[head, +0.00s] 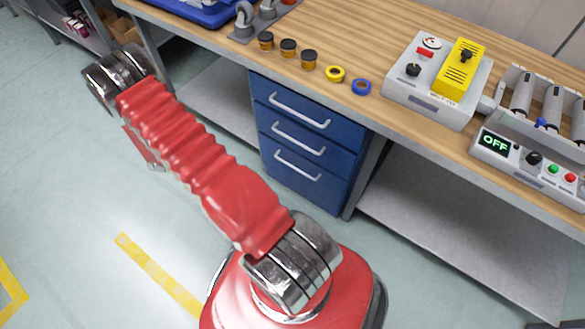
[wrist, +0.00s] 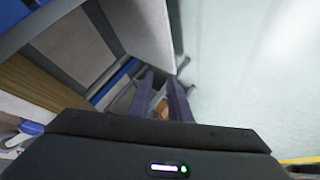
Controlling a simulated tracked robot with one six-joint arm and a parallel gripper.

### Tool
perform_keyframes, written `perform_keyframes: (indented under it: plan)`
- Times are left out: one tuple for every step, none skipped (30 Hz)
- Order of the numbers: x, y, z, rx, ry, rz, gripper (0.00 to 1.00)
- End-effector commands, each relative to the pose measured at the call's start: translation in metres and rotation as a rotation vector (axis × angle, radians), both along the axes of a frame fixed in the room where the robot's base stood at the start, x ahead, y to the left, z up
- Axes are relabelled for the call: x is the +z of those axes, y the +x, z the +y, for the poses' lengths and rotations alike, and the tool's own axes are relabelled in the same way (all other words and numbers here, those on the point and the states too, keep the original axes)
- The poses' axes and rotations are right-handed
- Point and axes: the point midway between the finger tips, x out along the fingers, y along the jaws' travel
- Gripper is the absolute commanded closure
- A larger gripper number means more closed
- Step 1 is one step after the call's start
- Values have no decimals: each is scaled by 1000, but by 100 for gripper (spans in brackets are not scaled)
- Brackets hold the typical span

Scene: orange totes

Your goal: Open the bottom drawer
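A blue cabinet with three stacked drawers stands under the workbench in the head view. The bottom drawer (head: 302,186) is the lowest of them and has a white bar handle (head: 296,166). All the drawers look shut and flush. The bottom drawer is clear of my red arm, which reaches toward the upper left. I cannot make out the bottom drawer in the wrist view.
The wooden workbench (head: 368,40) carries several small jars, two tape rolls and a grey box with a yellow unit (head: 461,68). A grey lower shelf (head: 440,225) lies right of the cabinet. The floor in front of the cabinet is clear apart from my own body.

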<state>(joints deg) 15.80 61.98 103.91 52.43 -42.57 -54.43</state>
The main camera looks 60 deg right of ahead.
Motion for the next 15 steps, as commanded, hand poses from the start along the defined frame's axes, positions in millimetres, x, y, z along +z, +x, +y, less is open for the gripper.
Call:
perform_keyframes:
  plan:
    - [-18, -12, -7, -19, -22, 26, 83]
    - [-26, -19, -12, -29, -38, 38, 83]
    - [-37, -28, -17, -42, -59, 57, 83]
    - [-44, -35, -21, -54, -76, 71, 83]
    - [-53, -42, -25, -61, -91, 86, 83]
    - [-63, -52, -30, -76, -113, 107, 83]
    - [-70, -60, -33, -85, -130, 121, 83]
    - [-78, -68, -36, -93, -146, 139, 83]
    - [-88, -79, -41, -108, -167, 159, 83]
    - [-95, -88, -44, -116, -183, 177, 83]
    - [-102, -97, -47, -126, -200, 195, 83]
    - [-111, -109, -50, -138, -221, 218, 83]
    - [-118, -118, -52, -146, -238, 237, 83]
    - [-124, -127, -54, -156, -254, 256, 83]
    - [-133, -140, -57, -166, -276, 281, 83]
